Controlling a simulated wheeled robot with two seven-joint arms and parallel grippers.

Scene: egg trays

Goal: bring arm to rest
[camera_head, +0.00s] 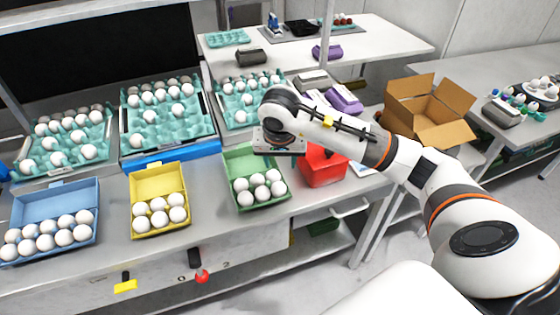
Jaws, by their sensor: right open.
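My right arm (465,205) reaches in from the right over the table. My right gripper (280,150) hangs over the back part of the green box (243,160), left of the red box. It is open, and I see nothing held in it; its fingers are small and partly hidden by the wrist. The green box holds several white eggs in its front part. My left gripper is not in view.
A yellow box (157,180) and a blue box (55,202), both with eggs, stand to the left. Teal egg trays (150,133) line the back. The red box (322,170) stands close right of the gripper. An open cardboard box (428,112) stands behind my forearm.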

